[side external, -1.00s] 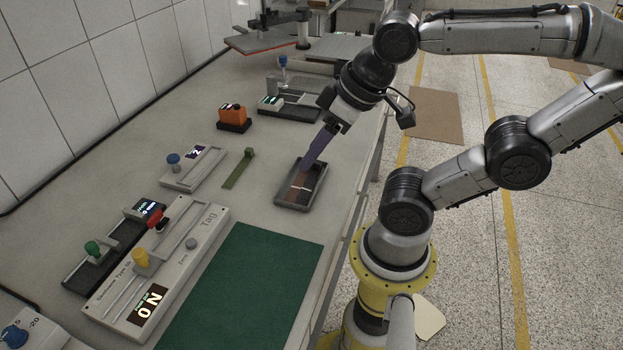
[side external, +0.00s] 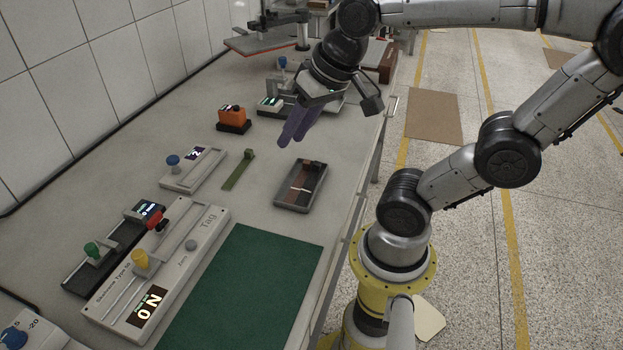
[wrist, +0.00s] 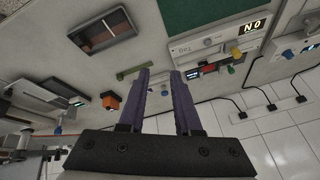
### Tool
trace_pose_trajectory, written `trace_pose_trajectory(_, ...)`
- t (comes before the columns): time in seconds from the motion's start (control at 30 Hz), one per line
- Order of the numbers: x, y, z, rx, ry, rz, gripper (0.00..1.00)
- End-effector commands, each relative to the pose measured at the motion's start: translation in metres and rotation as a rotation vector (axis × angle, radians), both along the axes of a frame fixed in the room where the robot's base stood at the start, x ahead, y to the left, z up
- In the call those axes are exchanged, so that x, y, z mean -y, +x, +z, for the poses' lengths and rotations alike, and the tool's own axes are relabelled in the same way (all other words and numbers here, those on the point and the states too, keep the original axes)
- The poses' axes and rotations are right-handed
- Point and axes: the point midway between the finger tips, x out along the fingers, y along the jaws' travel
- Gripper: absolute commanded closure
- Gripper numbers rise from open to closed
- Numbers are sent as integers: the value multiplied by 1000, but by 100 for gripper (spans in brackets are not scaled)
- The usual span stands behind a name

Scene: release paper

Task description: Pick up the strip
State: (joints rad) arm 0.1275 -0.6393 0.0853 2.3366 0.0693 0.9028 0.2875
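A flat green strip (side external: 237,171) with a small raised block at its far end lies on the bench, left of a grey tray (side external: 291,207). In the wrist view the green strip (wrist: 132,73) lies just beyond and left of the fingertips. The tray (wrist: 113,44) holds brown and dark pieces with a thin pale line across them. I cannot tell for sure which of these is the task's strip. My gripper (side external: 290,141) is in the air above the bench, beyond the green strip and tray. In the wrist view its two purple fingers (wrist: 160,72) are apart with nothing between them.
An orange device (side external: 232,114) stands at the back left. A slider device with a blue knob (side external: 194,168) lies left of the green strip. Larger slider panels (side external: 157,270) and a green mat (side external: 244,285) lie nearer the camera. Bare bench surrounds the strip.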

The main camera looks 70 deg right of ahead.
Motion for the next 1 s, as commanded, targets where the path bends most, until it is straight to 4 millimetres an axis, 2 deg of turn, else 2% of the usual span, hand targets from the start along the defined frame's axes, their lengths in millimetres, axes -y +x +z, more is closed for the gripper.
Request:
trace_pose_trajectory(0.17, 40, 27, -8, -72, 98, -287, 68)
trace_pose_trajectory(0.33, 102, 42, -28, -147, 203, -609, 68)
trace_pose_trajectory(0.5, 164, 33, -57, -216, 289, -868, 68)
trace_pose_trajectory(0.6, 189, 20, -71, -246, 322, -961, 68)
trace_pose_trajectory(0.8, 206, 2, -83, -270, 347, -1041, 68)
trace_pose_trajectory(0.87, 206, 2, -88, -271, 348, -1045, 68)
trace_pose_trajectory(1.0, 205, 5, -111, -275, 348, -1043, 68)
